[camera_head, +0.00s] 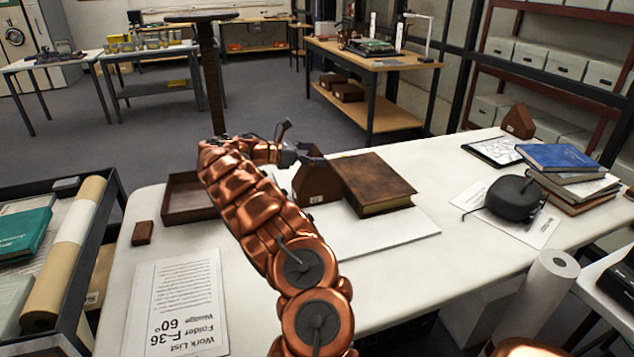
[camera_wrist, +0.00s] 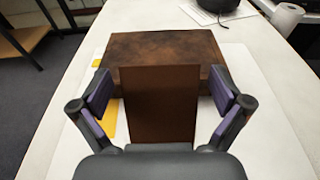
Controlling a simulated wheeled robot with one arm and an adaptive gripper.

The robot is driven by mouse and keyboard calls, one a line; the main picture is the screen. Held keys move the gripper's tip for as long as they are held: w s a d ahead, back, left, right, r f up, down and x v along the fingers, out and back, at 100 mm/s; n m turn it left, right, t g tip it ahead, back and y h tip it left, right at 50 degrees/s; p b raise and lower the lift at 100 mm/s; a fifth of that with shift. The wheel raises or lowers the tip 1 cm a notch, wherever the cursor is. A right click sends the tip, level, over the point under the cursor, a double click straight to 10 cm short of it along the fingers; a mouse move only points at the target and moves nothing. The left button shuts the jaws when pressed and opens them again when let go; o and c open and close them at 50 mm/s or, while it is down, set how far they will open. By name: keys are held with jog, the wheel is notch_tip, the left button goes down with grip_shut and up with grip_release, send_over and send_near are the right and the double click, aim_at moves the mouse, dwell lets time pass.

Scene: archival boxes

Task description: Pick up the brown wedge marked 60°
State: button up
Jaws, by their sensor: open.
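A brown wedge (camera_head: 317,184) with a small white label stands on the white table, beside the left side of a thick brown book (camera_head: 372,183). The label is too small to read. My gripper (camera_head: 300,156) is at the wedge's top in the head view. In the wrist view my gripper (camera_wrist: 161,92) is open, with one purple-padded finger on each side of the brown wedge (camera_wrist: 158,110); gaps show between pads and wedge. The book (camera_wrist: 165,48) lies just beyond it. Another brown wedge-shaped block (camera_head: 518,122) stands at the table's far right. A work list (camera_head: 180,305) reads "Wedge 60°".
A shallow brown tray (camera_head: 184,210) and small brown block (camera_head: 142,232) are on the left. A black object (camera_head: 513,198) and stacked books (camera_head: 562,158) are on the right. A white sheet (camera_head: 395,232) lies under the book. The table's front middle is clear.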

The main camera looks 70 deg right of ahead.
jog(key=shift+s, duration=0.1)
jog(key=shift+c, duration=0.2)
jog(key=c, duration=1.2)
jog(key=shift+c, duration=0.2)
